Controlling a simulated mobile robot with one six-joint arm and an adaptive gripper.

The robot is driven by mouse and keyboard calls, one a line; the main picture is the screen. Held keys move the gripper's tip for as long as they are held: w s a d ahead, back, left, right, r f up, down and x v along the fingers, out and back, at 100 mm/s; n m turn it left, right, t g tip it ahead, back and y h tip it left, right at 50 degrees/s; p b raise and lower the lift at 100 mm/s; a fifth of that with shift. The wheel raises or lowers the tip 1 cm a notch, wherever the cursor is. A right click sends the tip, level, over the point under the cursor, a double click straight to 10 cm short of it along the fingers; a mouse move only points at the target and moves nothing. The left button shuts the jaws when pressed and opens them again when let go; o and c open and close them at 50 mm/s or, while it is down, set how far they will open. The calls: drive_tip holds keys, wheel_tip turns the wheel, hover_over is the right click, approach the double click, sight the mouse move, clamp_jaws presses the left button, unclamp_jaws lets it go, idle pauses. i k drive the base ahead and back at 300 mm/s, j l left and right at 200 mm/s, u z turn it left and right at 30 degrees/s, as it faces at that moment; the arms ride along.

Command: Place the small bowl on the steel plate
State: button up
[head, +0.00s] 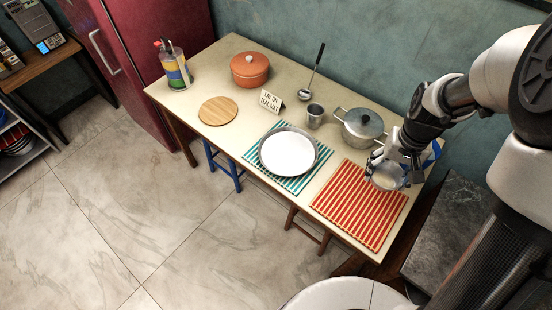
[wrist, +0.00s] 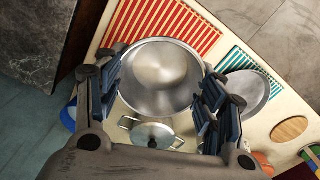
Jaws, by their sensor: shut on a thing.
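The small bowl (head: 388,180) is round, metallic and shiny. My gripper (head: 386,164) is shut on it and holds it by the right end of the table, over or near the far edge of the red striped mat. In the wrist view the bowl (wrist: 160,70) sits between the fingers with its open inside showing. The steel plate (head: 288,153) lies on the teal striped mat, left of my gripper and apart from the bowl. It also shows at the right of the wrist view (wrist: 250,88).
The red striped mat (head: 360,205) is bare in front. A lidded steel pot (head: 358,130) stands close left of my gripper, and a metal cup (head: 314,116) stands behind the plate. A small sign (head: 271,101), ladle (head: 312,75), orange pot (head: 249,69) and wooden board (head: 217,111) are farther left.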

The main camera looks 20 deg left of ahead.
sight(288, 153)
drive_tip(key=i+j+u, duration=0.15)
drive_tip(key=u, duration=0.25)
drive_tip(key=i+j+u, duration=0.1)
drive_tip(key=i+u, duration=0.15)
drive_tip(key=u, duration=0.15)
drive_tip(key=i+u, duration=0.25)
drive_tip(key=u, duration=0.15)
